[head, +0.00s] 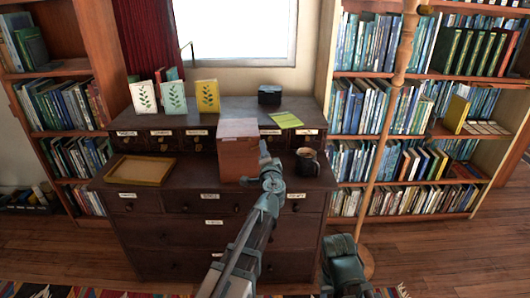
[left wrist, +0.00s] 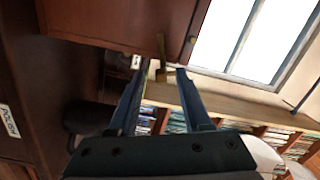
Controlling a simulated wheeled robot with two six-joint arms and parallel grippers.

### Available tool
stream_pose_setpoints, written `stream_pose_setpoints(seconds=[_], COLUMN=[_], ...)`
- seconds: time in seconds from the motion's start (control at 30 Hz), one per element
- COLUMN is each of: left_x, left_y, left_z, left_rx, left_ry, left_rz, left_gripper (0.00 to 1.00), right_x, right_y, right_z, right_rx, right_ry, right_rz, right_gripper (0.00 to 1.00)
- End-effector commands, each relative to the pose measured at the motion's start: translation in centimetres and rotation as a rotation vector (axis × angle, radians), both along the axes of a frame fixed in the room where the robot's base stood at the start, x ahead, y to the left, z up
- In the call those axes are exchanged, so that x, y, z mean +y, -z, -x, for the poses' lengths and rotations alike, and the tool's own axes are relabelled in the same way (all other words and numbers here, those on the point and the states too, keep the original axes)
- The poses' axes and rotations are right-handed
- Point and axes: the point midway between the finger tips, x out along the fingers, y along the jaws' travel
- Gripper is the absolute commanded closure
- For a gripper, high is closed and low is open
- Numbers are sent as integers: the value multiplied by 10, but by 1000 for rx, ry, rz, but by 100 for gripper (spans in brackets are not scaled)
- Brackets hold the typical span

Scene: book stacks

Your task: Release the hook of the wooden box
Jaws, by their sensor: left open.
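The wooden box (head: 238,158) is reddish brown with a paler top and stands upright on the dark dresser. My left gripper (head: 268,165) is at the box's right side. In the left wrist view the box (left wrist: 115,18) fills the upper left. A narrow brass hook (left wrist: 161,58) hangs down at its edge, with a small round knob (left wrist: 191,40) to the right. My left gripper (left wrist: 156,76) is open, with the hook's lower end between its fingertips; I cannot tell whether they touch it. The hook is too small to make out in the head view.
A dark mug (head: 307,161) stands just right of my left gripper. A wooden tray (head: 140,170) lies left on the dresser (head: 190,185). Cards (head: 174,98), a green note (head: 286,120) and a black box (head: 269,95) are behind. A wooden pole (head: 376,160) stands right.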

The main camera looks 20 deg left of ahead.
Motion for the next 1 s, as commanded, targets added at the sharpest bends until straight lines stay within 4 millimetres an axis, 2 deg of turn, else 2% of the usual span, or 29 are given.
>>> stream_pose_setpoints(seconds=[0.13, 0.23, 0.6, 0.8, 1.0], left_x=[-1, -4, -33, -45, -50], left_y=[0, 0, 0, 0, 0], left_z=[3, 13, 87, 114, 126], left_rx=[0, 0, 0, 0, 0], left_ry=[0, 0, 2, 1, -1], left_rz=[0, 0, 0, 0, 0], left_gripper=[51, 51, 51, 51, 51], right_x=[0, 0, 0, 0, 0], right_y=[0, 0, 0, 0, 0], right_z=[0, 0, 0, 0, 0], right_rx=[0, 0, 0, 0, 0], right_ry=[0, 0, 0, 0, 0], right_rz=[0, 0, 0, 0, 0], right_gripper=[50, 50, 50, 50, 50])
